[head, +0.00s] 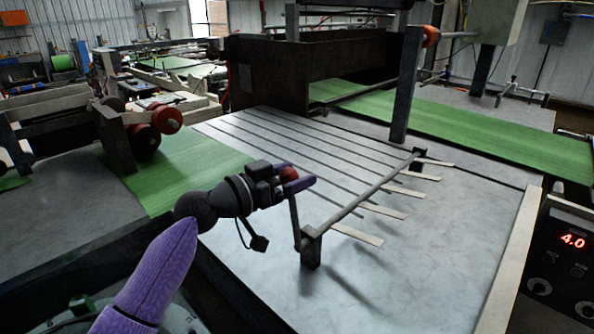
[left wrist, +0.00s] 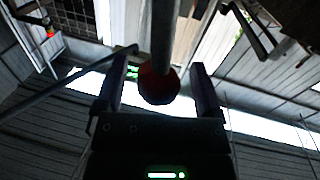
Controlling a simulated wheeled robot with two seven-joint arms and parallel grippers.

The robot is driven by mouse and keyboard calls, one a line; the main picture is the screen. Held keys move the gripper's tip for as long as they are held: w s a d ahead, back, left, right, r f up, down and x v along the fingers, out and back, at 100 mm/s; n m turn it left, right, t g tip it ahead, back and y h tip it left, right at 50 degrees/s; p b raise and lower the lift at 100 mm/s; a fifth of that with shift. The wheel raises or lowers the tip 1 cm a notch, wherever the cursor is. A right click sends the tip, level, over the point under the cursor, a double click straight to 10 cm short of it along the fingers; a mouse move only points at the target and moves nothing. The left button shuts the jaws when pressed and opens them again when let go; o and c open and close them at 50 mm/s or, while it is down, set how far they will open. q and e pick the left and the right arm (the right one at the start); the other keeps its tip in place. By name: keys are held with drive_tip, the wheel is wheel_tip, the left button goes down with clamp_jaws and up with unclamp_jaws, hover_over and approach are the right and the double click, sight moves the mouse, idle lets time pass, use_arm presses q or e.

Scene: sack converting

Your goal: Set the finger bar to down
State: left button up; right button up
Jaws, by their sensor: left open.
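The finger bar (head: 362,195) is a dark rod across the grey table, held between two posts. Several flat pale fingers (head: 383,210) stick out from it to the right, close above the table. A lever (head: 295,222) rises from its near end to a red ball knob (head: 289,173). My left gripper (head: 297,177) is open, with its fingers around the knob. In the left wrist view, the knob (left wrist: 159,84) sits between the two spread fingers (left wrist: 160,66), with visible gaps on both sides. My right gripper is not in view.
The near post (head: 311,250) stands just right of the lever. A tall dark upright (head: 406,85) and a green sheet (head: 470,124) lie beyond the bar. A control box (head: 565,255) reading 4.0 is at the right. Bare table lies in front of the bar.

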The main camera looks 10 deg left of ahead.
use_arm(q)
drive_tip(key=shift+w+d, duration=0.45)
drive_tip(key=shift+d, duration=0.05)
clamp_jaws()
